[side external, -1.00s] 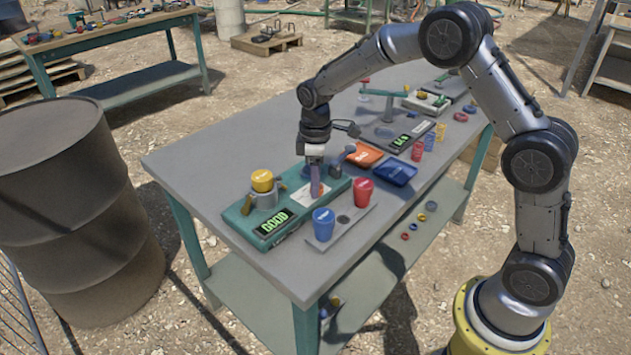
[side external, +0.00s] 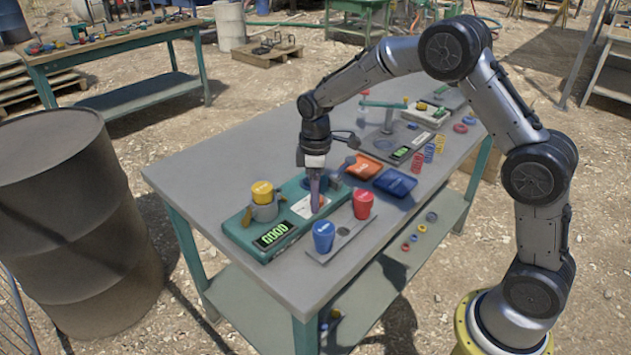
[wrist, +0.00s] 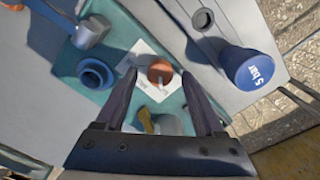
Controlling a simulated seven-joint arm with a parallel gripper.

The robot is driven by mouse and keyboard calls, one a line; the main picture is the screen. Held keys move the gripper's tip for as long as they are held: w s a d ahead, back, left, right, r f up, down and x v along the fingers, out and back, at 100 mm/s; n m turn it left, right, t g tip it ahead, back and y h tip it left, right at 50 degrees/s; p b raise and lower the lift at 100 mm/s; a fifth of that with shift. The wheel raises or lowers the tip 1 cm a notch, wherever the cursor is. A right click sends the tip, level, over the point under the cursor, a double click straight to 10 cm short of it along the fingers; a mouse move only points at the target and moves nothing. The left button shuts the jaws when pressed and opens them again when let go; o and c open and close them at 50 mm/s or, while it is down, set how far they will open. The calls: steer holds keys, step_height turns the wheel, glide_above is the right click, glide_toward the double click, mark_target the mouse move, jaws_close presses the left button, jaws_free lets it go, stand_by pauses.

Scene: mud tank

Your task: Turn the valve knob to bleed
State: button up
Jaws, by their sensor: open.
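A small round orange-brown knob (wrist: 160,72) sits on a white label card (wrist: 150,86) on a teal panel (wrist: 118,30). In the side view the card (side external: 308,205) lies in the middle of the teal unit (side external: 240,232), and the knob is mostly hidden by my gripper (side external: 315,210). My gripper points down over the card. In the wrist view its open fingers (wrist: 159,78) stand on either side of the knob, with gaps showing between. I cannot tell how far above the panel the fingertips are. The lettering on the card is too small to read.
A yellow cup (side external: 262,191) in a grey holder and a green digital display (side external: 272,236) are left on the unit. A blue weight marked "5 bar" (wrist: 252,68) and a red one (side external: 363,199) stand on a grey plate in front. A blue fitting (wrist: 95,73) is close by.

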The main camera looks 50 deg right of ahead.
step_height(320, 180, up, 14)
steer(key=shift+f, duration=0.15)
stand_by(0.3)
steer(key=s+r+m+t, duration=0.1)
steer(key=s+r+t, duration=0.2)
steer(key=s+r, duration=0.95)
steer(key=s+f+m+t, duration=0.1)
steer(key=s+f+m, duration=0.2)
steer(key=s+f, duration=0.2)
steer(key=s+f+m+t, duration=0.1)
steer(key=s+f+m, duration=0.3)
steer(key=s, duration=0.8)
steer(key=shift+a+f+t, duration=0.3)
steer(key=shift+a+f, duration=0.1)
steer(key=shift+f, duration=0.2)
